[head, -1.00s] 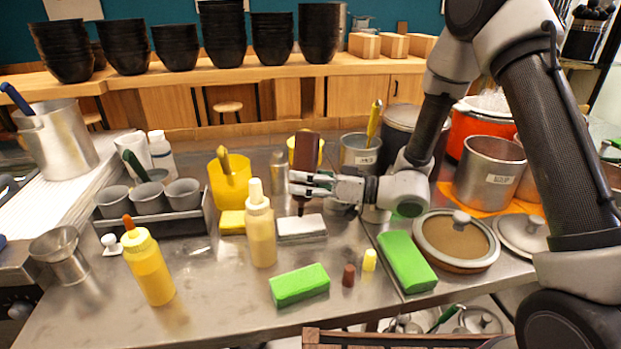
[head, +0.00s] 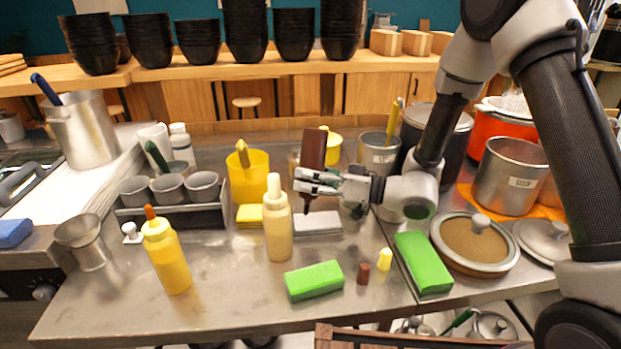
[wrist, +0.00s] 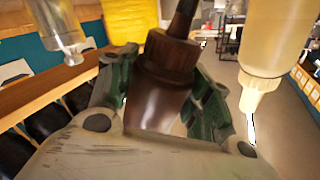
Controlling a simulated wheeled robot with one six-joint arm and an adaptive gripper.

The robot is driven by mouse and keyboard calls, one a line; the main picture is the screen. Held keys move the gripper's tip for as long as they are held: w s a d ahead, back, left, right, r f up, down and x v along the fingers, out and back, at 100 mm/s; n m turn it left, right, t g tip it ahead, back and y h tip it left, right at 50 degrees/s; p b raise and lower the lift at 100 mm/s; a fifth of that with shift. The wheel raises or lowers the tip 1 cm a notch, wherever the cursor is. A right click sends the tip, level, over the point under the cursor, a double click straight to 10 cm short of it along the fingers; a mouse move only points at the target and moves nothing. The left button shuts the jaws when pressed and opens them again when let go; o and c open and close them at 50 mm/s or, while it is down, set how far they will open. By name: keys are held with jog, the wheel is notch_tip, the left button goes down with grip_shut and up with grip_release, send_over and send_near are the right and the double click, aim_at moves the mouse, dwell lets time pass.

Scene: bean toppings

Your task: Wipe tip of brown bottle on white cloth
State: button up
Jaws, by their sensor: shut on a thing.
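The brown bottle (head: 313,148) is upside down, with its dark tip pointing down. My gripper (head: 312,183) is shut on it around its lower part, near the cap. In the wrist view the brown bottle (wrist: 160,92) sits between the green-backed fingers (wrist: 160,85). The white cloth (head: 320,224) lies folded flat on the steel counter, below the bottle. The tip is at the left part of the cloth's far edge in the head view; I cannot tell whether it touches.
A cream bottle (head: 277,225) stands close on the left, also seen in the wrist view (wrist: 275,45). A yellow sponge (head: 249,216) and yellow container (head: 247,178) are left of the cloth. Green blocks (head: 314,281) and small caps (head: 363,273) lie in front. A lidded pan (head: 473,247) is right.

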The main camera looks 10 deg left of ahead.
jog(key=shift+f, duration=0.95)
dwell(1.2)
jog(key=shift+d, duration=0.1)
jog(key=shift+w+d, duration=0.25)
jog(key=shift+d, duration=0.55)
jog(key=shift+w+d, duration=0.2)
jog(key=shift+d, duration=0.65)
jog(key=shift+w+d, duration=0.25)
jog(key=shift+d, duration=0.55)
jog(key=shift+r, duration=3)
jog(key=shift+c, duration=0.2)
jog(key=shift+r, duration=0.1)
